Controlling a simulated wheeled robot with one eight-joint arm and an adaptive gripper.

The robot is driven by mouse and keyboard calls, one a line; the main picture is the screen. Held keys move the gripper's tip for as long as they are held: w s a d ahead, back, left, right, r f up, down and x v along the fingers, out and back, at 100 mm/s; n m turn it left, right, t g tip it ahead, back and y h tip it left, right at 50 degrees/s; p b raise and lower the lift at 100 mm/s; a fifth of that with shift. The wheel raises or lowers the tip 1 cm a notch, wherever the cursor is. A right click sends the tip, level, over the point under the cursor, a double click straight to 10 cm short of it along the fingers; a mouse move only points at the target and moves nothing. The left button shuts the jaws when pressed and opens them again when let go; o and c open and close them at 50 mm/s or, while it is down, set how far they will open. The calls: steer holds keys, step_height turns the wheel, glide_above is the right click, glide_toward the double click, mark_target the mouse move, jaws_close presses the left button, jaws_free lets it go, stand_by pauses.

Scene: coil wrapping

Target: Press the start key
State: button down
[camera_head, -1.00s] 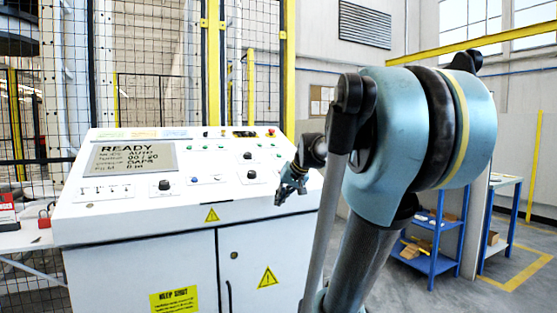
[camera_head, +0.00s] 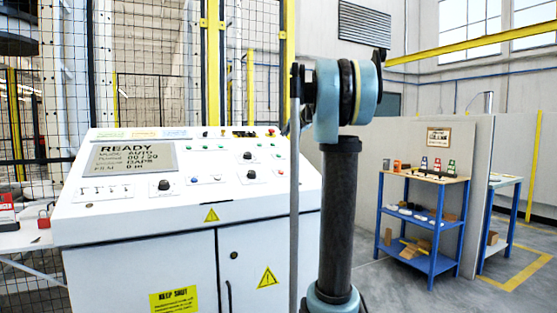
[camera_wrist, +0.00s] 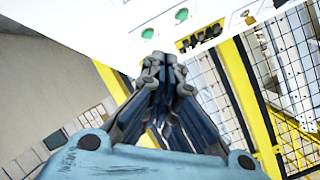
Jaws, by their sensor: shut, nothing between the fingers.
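Several small green buttons sit on the panel, one near the right (camera_head: 245,143). The wrist view shows two green buttons (camera_wrist: 147,33) (camera_wrist: 181,14) beside a black-and-yellow striped part (camera_wrist: 200,37). I cannot tell which control is the start key. My gripper (camera_wrist: 160,62) is shut and empty, its tips over the panel's edge in the wrist view; contact cannot be told. In the head view my arm mostly hides it.
Yellow posts and mesh fencing (camera_head: 160,60) stand behind the console. A blue shelf cart (camera_head: 425,222) with small items stands at right before a grey partition (camera_head: 362,150). Grey floor is open between console and cart.

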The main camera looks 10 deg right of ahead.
mark_target(279, 156)
steer(key=shift+f, duration=0.15)
steer(key=shift+w+a+f, duration=0.2)
steer(key=shift+w+f, duration=0.35)
steer(key=shift+f, duration=0.75)
steer(key=shift+w+a+f, duration=0.15)
steer(key=shift+w+f, duration=0.45)
steer(key=shift+f, duration=0.7)
steer(key=shift+w+a+f, duration=0.2)
steer(key=shift+w+f, duration=0.35)
steer(key=shift+f, duration=0.75)
